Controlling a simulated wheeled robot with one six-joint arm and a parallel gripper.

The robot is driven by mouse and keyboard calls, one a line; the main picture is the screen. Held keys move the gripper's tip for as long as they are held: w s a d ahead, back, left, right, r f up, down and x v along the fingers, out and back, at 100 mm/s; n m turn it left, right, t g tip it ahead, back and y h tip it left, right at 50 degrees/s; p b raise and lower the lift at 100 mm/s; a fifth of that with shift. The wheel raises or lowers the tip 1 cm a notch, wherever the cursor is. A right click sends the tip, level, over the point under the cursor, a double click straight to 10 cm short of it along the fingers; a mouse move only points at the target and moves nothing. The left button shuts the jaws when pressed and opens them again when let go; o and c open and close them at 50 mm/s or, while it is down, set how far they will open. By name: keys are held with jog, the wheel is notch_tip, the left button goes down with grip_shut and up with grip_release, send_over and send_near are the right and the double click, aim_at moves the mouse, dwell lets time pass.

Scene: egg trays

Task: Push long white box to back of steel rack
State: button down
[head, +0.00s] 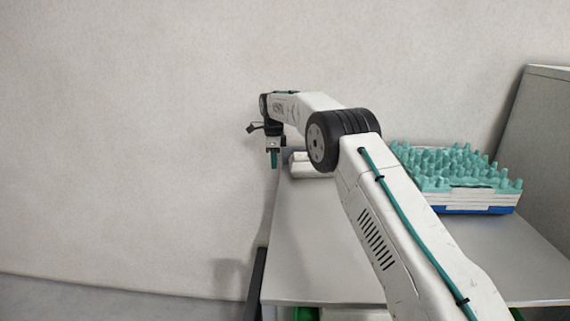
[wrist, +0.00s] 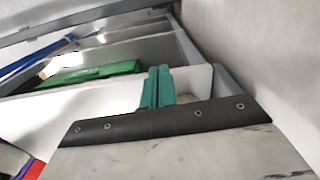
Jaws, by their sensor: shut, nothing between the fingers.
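My gripper (head: 274,160) hangs fingers-down at the far left corner of the steel rack (head: 310,265). Its teal fingers are together and empty; they also show in the wrist view (wrist: 157,88). A white box (head: 312,170) lies on the rack top just right of the gripper, partly hidden behind my arm. In the wrist view, a long white face (wrist: 95,102) runs behind the fingers; I cannot tell whether it is that box or whether the fingers touch it.
Stacked trays with teal egg-tray tops (head: 455,170) stand on the right of the rack top. A green object (wrist: 92,75) lies beyond the white face. A pale wall stands behind the rack, and a grey cabinet (head: 540,150) stands at right. The rack top's front left is clear.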

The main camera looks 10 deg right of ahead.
aim_at(294, 162)
jog(key=shift+s+d+f, duration=0.1)
jog(key=shift+s+d, duration=0.05)
jog(key=shift+d, duration=0.5)
jog(key=shift+s+d+f, duration=0.15)
jog(key=shift+s+d, duration=0.05)
jog(key=shift+d, duration=0.45)
jog(key=shift+s+d+f, duration=0.1)
jog(key=shift+s+d, duration=0.05)
jog(key=shift+d, duration=0.5)
jog(key=shift+s+d, duration=0.25)
jog(key=shift+d, duration=0.65)
jog(key=shift+s+d, duration=0.2)
jog(key=shift+d, duration=0.7)
jog(key=shift+a, duration=0.2)
